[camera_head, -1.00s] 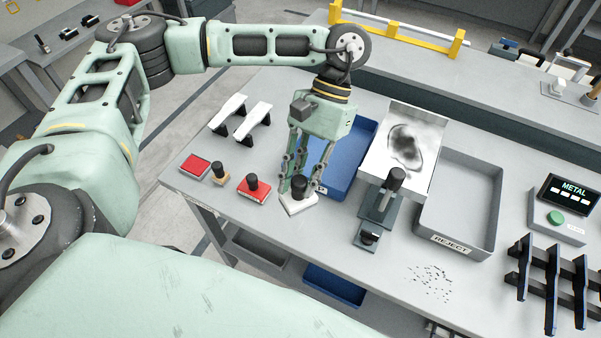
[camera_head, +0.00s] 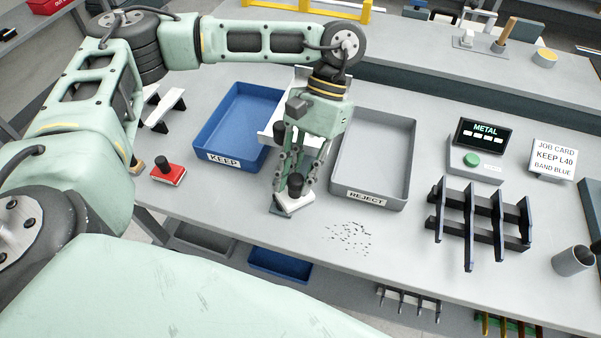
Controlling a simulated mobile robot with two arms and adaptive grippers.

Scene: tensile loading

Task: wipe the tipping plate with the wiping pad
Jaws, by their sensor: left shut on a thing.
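My left gripper (camera_head: 296,186) is shut on the black knob of the white wiping pad (camera_head: 299,204). It holds the pad low at the front of the tipping plate's stand; whether the pad touches anything there I cannot tell. The tipping plate (camera_head: 272,124) is a pale plate between the blue and grey trays. My gripper and wrist hide most of it, including its dark smudge and most of its stand. My right gripper is not in view.
The blue KEEP tray (camera_head: 223,158) is left of the plate and the grey REJECT tray (camera_head: 404,165) is right. Dark scraps (camera_head: 348,238) lie on the bench in front. A black rack (camera_head: 480,225) and METAL display (camera_head: 480,135) are at right.

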